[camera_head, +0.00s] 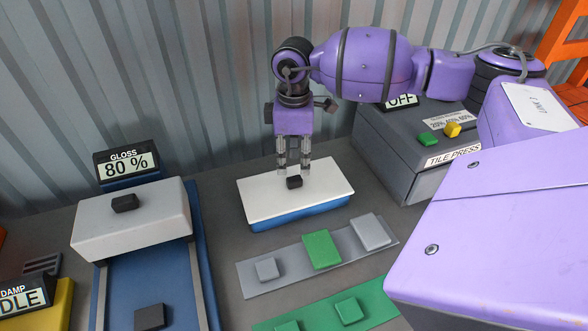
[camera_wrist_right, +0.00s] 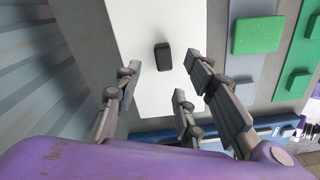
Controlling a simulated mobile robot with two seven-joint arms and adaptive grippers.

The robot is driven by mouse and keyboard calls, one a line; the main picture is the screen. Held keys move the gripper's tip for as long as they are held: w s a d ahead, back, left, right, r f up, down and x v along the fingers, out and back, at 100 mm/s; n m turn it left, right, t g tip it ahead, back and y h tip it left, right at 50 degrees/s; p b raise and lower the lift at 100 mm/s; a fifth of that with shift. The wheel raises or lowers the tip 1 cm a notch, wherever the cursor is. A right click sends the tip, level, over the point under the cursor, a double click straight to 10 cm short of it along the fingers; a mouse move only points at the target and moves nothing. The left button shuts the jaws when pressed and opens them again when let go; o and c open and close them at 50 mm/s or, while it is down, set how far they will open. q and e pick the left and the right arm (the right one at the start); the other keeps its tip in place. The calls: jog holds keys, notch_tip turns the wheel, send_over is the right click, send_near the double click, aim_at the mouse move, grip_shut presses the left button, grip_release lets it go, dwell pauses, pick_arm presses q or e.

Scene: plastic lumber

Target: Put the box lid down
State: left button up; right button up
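The white box lid (camera_head: 258,200) with a small black knob (camera_head: 295,182) lies flat over the blue box (camera_head: 300,217) in the middle of the bench. The lid (camera_wrist_right: 150,25) and knob (camera_wrist_right: 163,57) also show in the right wrist view. My right gripper (camera_head: 293,170) points down just above the lid, at the knob. Its fingers (camera_wrist_right: 161,75) are spread, with the knob between and slightly beyond the tips, and nothing is held. Whether a fingertip touches the lid is hard to tell. My left gripper is not in view.
A grey gloss machine (camera_head: 132,225) reading 80 % stands left, with another black knob on top. A grey tile press (camera_head: 400,150) stands behind right. Grey (camera_head: 290,270) and green (camera_head: 375,306) strips with tiles lie in front. A corrugated wall (camera_head: 200,80) closes the back.

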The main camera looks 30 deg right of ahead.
aim_at(294, 177)
notch_tip(294, 177, up, 7)
dwell(0.3)
jog(key=shift+f, duration=0.1)
